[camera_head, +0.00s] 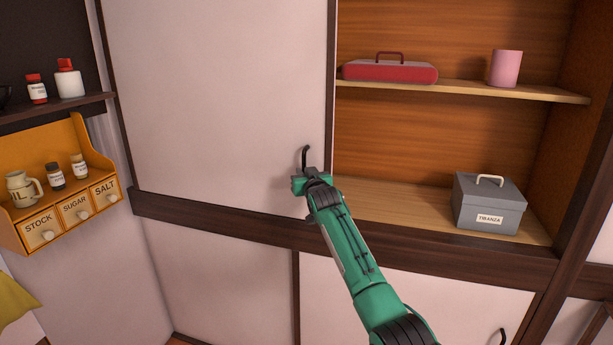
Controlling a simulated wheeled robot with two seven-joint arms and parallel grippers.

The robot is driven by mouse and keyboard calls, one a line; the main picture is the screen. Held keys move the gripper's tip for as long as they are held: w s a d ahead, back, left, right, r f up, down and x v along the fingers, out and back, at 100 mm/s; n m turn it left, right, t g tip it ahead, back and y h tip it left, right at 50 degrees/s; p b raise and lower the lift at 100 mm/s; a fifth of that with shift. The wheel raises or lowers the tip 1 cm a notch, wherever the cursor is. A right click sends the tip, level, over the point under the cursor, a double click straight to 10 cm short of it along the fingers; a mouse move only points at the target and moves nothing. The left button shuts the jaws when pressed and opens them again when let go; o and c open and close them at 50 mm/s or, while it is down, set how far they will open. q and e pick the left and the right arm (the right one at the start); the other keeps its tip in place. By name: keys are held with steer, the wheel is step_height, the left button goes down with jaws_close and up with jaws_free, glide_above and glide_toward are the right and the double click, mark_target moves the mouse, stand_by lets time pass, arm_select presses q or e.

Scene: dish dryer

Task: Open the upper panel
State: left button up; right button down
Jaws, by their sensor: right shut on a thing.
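The upper panel (215,90) is a large pale sliding door with a dark frame. It covers the left part of the upper cupboard, and the right part of the cupboard stands uncovered. A dark curved handle (304,155) sits near the panel's right edge. My right gripper (306,174) is at the lower part of this handle and shut on it. Its fingertips are small and partly hidden by the gripper body. My left gripper is not in view.
The uncovered cupboard holds a red case (390,71) and a pink cup (505,68) on a shelf (460,91), with a grey box (488,205) below. Lower panels (420,285) lie under a dark rail (220,218). An orange spice rack (45,160) hangs at the left.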

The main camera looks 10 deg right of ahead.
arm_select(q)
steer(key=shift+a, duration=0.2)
arm_select(e)
steer(key=c, duration=1.5)
jaws_free()
steer(key=shift+c, duration=0.2)
steer(key=shift+s, duration=0.15)
